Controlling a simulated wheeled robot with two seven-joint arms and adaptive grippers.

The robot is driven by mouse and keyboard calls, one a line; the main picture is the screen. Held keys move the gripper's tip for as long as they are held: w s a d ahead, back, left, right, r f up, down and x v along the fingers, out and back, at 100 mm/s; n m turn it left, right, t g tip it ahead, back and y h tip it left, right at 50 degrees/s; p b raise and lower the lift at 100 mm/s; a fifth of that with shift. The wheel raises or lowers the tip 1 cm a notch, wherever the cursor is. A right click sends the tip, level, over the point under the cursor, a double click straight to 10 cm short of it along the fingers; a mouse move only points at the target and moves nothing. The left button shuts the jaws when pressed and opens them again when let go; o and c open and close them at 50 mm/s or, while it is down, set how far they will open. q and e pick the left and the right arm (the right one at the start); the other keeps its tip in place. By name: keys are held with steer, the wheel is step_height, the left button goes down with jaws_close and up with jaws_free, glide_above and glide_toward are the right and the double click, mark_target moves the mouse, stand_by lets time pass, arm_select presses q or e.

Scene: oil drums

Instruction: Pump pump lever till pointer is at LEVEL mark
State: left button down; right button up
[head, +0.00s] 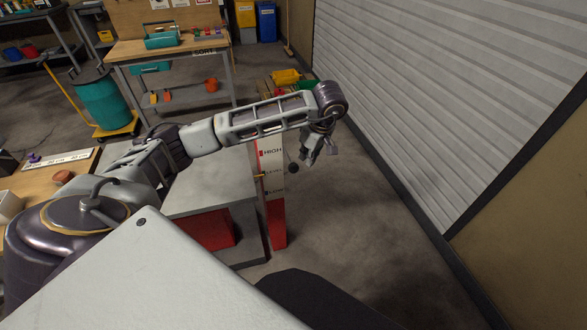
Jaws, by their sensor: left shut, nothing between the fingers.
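A white gauge board (270,160) with a red HIGH label and a second, smaller label below it stands at the right end of a grey bench. A small yellow pointer (260,175) shows at its left edge, near the height of the lower label. A black ball (294,168), which looks like the pump lever's knob, is just right of the board; the rest of the lever cannot be made out. My left gripper (311,160) is shut and empty, pointing down, right of the board and close to the ball. Whether it touches the ball is unclear. My right gripper is not in view.
The grey bench (205,185) has a red part beneath it. A teal drum (103,98) stands on a yellow dolly behind. A work table (150,50) is at the back. A roller shutter (450,90) is at right. The floor right of the gauge is clear.

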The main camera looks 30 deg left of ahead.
arm_select(q)
steer(key=shift+v, duration=2.55)
